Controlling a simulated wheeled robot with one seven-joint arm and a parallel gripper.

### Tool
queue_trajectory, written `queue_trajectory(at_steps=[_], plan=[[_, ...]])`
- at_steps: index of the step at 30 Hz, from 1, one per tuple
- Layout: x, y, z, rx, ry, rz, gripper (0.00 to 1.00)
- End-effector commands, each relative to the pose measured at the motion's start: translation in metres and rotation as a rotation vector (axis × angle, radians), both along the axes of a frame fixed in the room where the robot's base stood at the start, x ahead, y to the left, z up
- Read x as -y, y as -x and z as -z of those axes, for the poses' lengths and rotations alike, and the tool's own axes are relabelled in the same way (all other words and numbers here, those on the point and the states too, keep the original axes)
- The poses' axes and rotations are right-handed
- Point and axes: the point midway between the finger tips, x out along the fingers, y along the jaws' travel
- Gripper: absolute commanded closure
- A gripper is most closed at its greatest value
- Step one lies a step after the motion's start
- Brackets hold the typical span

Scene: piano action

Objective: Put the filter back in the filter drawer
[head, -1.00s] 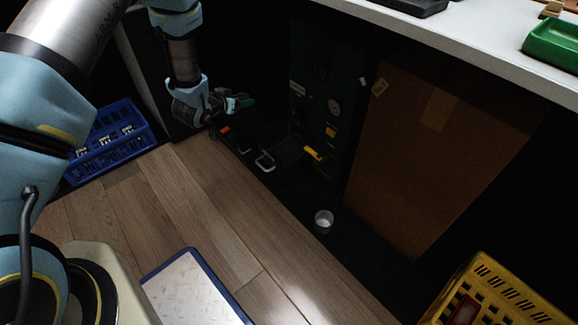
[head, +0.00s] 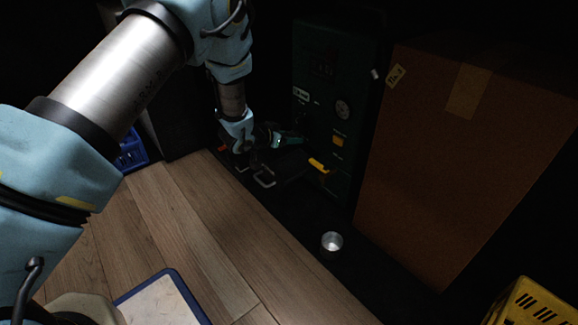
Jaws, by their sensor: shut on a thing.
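My gripper (head: 287,139) is in front of the dark green machine (head: 318,85), above the drawers at its foot. It is shut on a dark thing that seems to be the filter; its outline is lost in shadow. Below it, a dark drawer (head: 290,165) with a pale metal handle (head: 264,179) sticks out from the machine's base. I cannot see into this drawer clearly. A second pale handle (head: 241,166) shows to its left, partly in shadow.
A metal cup (head: 331,242) stands on the black strip before the machine. A large cardboard box (head: 455,165) is to the right, with a yellow crate (head: 528,307) in front. A blue crate (head: 131,152) is partly hidden behind my arm. The wooden floor (head: 215,220) is open.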

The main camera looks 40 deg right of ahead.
Motion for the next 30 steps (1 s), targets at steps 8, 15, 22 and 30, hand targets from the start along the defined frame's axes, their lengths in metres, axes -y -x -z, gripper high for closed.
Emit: queue_trajectory(at_steps=[8, 15, 22, 30], plan=[[0.0, -0.001, 0.038, 0.0, 0.002, -0.001, 0.98], [0.0, 0.0, 0.065, 0.001, 0.0, 0.0, 0.98], [0.0, -0.001, 0.083, 0.001, 0.002, -0.001, 0.98], [0.0, -0.001, 0.085, 0.0, 0.001, -0.001, 0.98]])
